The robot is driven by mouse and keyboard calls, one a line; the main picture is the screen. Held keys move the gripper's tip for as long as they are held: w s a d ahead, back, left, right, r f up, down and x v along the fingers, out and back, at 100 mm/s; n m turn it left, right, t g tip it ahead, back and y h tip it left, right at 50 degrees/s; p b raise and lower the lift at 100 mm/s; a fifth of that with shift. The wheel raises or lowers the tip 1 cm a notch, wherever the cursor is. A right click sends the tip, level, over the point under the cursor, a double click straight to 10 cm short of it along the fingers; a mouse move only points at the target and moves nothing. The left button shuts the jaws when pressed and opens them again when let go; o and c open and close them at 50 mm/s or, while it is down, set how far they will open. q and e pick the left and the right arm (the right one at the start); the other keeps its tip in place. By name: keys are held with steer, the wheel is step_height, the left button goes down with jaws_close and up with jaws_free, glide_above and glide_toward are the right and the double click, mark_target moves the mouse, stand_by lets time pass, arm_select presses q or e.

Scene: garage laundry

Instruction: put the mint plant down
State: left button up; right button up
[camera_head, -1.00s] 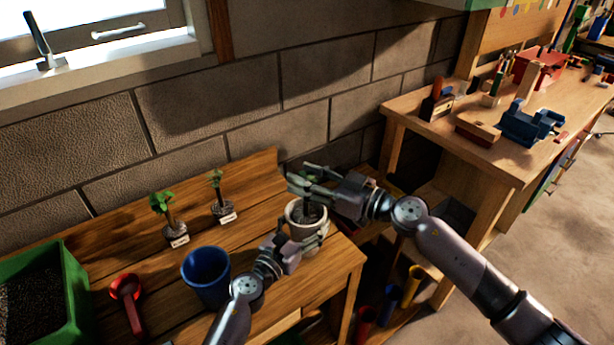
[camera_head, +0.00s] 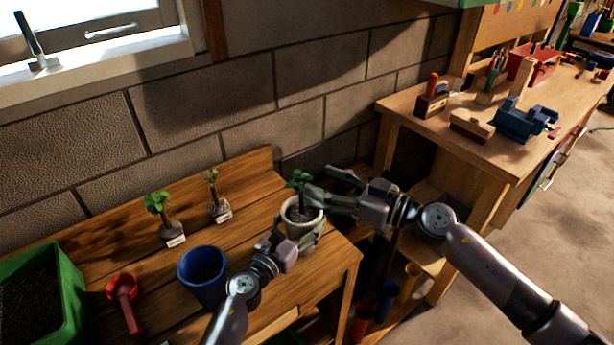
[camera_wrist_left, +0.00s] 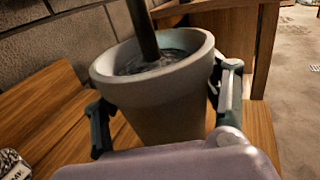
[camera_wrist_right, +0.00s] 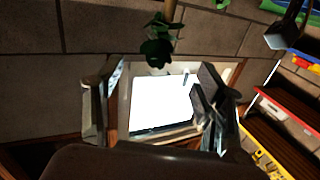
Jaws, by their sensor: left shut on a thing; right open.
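A green leafy plant (camera_head: 300,181), which I take for the mint plant, stands upright in a pale pot (camera_head: 291,217) near the right end of the wooden bench. My left gripper (camera_head: 306,240) is shut on this pot, a finger on each side in the left wrist view (camera_wrist_left: 165,110). Whether the pot's base touches the bench is hidden. A dark stem (camera_wrist_left: 143,30) rises from the soil there. My right gripper (camera_head: 328,186) is open and empty, just right of the plant. Leaves (camera_wrist_right: 157,50) show beyond its spread fingers in the right wrist view.
Two labelled seedlings (camera_head: 168,232) (camera_head: 217,206) stand at the back of the bench (camera_head: 112,250). A blue pot (camera_head: 203,277), a red scoop (camera_head: 123,297) and a green soil box (camera_head: 70,290) are left. The wall is close behind; a workbench (camera_head: 400,105) stands right.

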steer(key=v, duration=0.6)
steer(key=shift+s+d, duration=0.1)
steer(key=shift+d, duration=0.05)
